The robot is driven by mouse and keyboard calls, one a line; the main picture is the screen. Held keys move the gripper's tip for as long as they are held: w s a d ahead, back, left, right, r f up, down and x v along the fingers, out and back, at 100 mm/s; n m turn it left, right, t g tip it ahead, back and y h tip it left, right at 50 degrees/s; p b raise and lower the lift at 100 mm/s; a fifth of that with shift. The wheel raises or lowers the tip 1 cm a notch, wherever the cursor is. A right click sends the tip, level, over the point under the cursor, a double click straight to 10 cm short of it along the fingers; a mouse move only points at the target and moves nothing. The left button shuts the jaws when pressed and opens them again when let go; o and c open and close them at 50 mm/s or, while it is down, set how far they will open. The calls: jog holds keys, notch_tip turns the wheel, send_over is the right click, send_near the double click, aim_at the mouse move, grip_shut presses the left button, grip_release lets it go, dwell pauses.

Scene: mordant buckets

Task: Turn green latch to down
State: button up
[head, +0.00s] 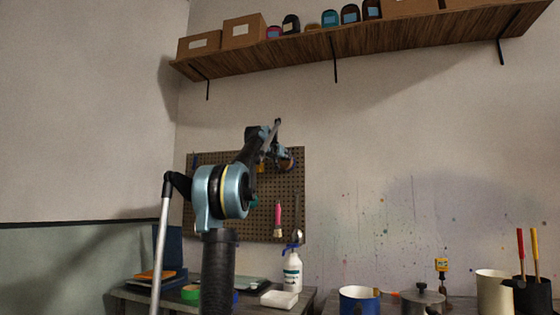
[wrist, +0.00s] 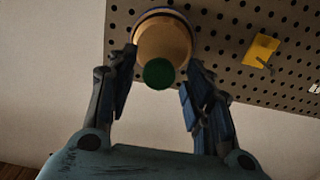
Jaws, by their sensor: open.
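In the wrist view, a round green piece (wrist: 158,73) shows in front of a tan, rounded body (wrist: 163,38) with a dark band, set against the pegboard. The green piece is probably the end of the green latch; its turned position cannot be told from here. My gripper (wrist: 161,82) is open, with one dark blue finger on each side of the green piece and visible gaps between. In the head view my gripper (head: 279,160) is raised in front of the pegboard's upper part, and my arm hides much of that area.
The perforated pegboard (head: 288,222) holds a pink-handled brush (head: 278,217) and a yellow piece (wrist: 261,50). A loaded wooden shelf (head: 360,42) juts out above.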

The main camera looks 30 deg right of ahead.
jog(key=shift+c, duration=0.3)
jog(key=c, duration=1)
jog(key=n, duration=1)
jog(key=shift+w+a, duration=0.15)
jog(key=shift+o, duration=0.2)
jog(key=n, duration=0.7)
jog(key=shift+a+f+n, duration=0.1)
jog(key=shift+f+n, duration=0.05)
jog(key=shift+n, duration=0.15)
jog(key=n, duration=0.6)
jog(key=shift+f, duration=0.1)
